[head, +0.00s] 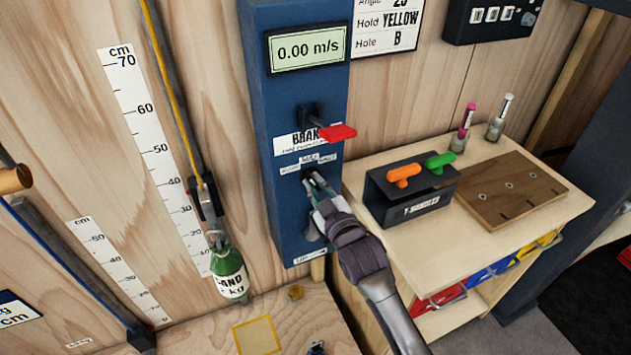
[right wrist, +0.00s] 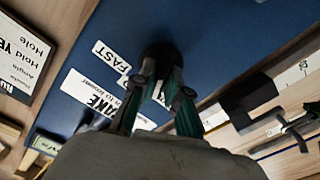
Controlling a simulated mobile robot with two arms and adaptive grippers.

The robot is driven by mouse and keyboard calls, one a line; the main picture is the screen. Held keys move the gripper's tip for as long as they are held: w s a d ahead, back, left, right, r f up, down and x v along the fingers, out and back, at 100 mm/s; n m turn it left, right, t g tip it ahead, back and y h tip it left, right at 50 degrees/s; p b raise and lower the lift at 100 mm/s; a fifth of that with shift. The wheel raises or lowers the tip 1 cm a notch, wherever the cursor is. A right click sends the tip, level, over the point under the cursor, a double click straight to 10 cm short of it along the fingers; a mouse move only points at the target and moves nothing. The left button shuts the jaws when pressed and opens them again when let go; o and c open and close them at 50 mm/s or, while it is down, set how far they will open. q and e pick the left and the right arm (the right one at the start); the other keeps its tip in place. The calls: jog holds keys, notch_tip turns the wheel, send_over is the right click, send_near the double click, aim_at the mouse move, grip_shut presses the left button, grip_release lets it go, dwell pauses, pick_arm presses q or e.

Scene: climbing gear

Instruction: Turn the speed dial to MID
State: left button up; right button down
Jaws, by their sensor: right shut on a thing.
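The speed dial (right wrist: 158,49) is a dark round knob on the blue panel (head: 258,120), with small white labels around it. One label in the right wrist view reads FAST (right wrist: 112,54). My right gripper (head: 317,183) comes to the panel from the lower right and is shut on the dial. In the right wrist view my right gripper's fingers (right wrist: 160,68) stand on either side of the knob. The fingers cover most of the dial, so I cannot tell where its pointer stands. The display (head: 307,49) reads 0.00 m/s. My left gripper is not in view.
A red-tipped brake lever (head: 337,132) sticks out just above the dial. A green sand weight (head: 229,272) hangs on a yellow cord to the left. At right, a bench (head: 438,250) carries a black T-handle box (head: 411,205) and a brown board (head: 508,188).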

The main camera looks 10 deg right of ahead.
jog(key=m+p, duration=0.2)
jog(key=m, duration=0.3)
jog(key=shift+d+m, duration=0.1)
jog(key=shift+m, duration=0.2)
dwell(0.4)
jog(key=c, duration=1.2)
grip_release()
jog(key=shift+s+f, duration=0.1)
jog(key=shift+s, duration=0.2)
jog(key=s, duration=0.3)
jog(key=s+d, duration=0.1)
jog(key=s, duration=0.3)
jog(key=s+d, duration=0.1)
jog(key=s, duration=0.3)
jog(key=shift+s+d, duration=0.1)
jog(key=shift+d, duration=0.05)
